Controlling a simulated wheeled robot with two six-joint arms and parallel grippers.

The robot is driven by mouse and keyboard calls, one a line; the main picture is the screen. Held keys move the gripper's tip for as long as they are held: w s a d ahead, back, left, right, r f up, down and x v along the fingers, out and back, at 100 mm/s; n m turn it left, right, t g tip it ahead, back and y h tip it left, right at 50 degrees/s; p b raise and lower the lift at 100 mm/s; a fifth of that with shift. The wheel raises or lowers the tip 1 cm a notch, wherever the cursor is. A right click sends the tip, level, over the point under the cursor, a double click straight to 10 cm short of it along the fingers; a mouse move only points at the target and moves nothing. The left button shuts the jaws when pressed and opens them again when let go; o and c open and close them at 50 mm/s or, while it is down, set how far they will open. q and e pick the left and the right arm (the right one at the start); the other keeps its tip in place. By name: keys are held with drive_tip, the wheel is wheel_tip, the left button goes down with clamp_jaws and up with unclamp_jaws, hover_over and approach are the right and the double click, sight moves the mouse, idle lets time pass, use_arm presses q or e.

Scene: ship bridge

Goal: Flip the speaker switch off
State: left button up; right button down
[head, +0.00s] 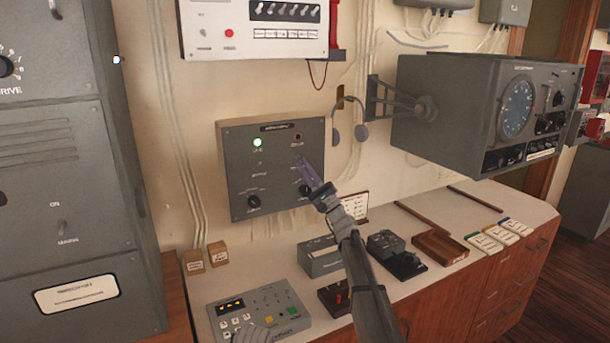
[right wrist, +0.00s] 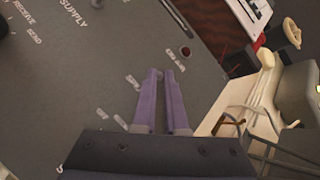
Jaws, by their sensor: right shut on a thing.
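A grey wall panel (head: 240,180) carries a lit green lamp (head: 257,142), a dark red lamp (head: 297,137) and two black knobs near its bottom. My right gripper (head: 306,166) reaches to the panel's right half, just below the red lamp. In the right wrist view, its purple fingers (right wrist: 165,78) are nearly together against the panel face (right wrist: 70,90), near the red lamp (right wrist: 185,52). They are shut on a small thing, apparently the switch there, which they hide.
A headset (head: 348,122) hangs just right of the panel. A grey radar unit (head: 460,110) juts from the wall at right. Below, the counter holds a keypad console (head: 290,322), small boxes and a wooden block (head: 440,245). A tall grey cabinet (head: 60,170) stands at left.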

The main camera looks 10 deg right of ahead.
idle(0.3)
drive_tip(key=c, duration=1)
unclamp_jaws()
drive_tip(key=shift+o, duration=0.2)
